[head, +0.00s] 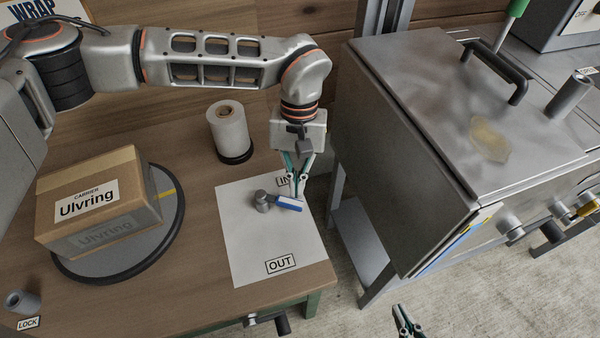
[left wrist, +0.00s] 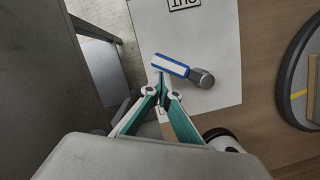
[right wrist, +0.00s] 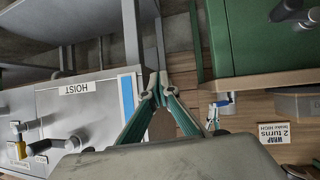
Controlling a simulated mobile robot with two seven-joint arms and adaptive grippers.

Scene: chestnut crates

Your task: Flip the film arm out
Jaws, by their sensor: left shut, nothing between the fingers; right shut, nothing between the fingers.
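The film arm (head: 288,203) is a short blue and white lever on a grey round pivot (head: 262,201), on a white plate. It points right, its free end nearer the IN label (head: 284,181) than the OUT label (head: 280,264). My left gripper (head: 299,196) is shut and empty, pointing down at the lever's free end. In the left wrist view its tips (left wrist: 162,76) are right beside the blue lever (left wrist: 171,65); I cannot tell whether they touch. My right gripper (head: 399,308) is shut and empty, low over the floor, away from the plate; it also shows in the right wrist view (right wrist: 157,80).
A film roll (head: 229,132) stands behind the plate. A carton (head: 98,200) marked Ulvring sits on a round turntable (head: 130,268) at left. A LOCK knob (head: 22,302) is at the front left. A steel cabinet (head: 400,150) stands to the right across a gap.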

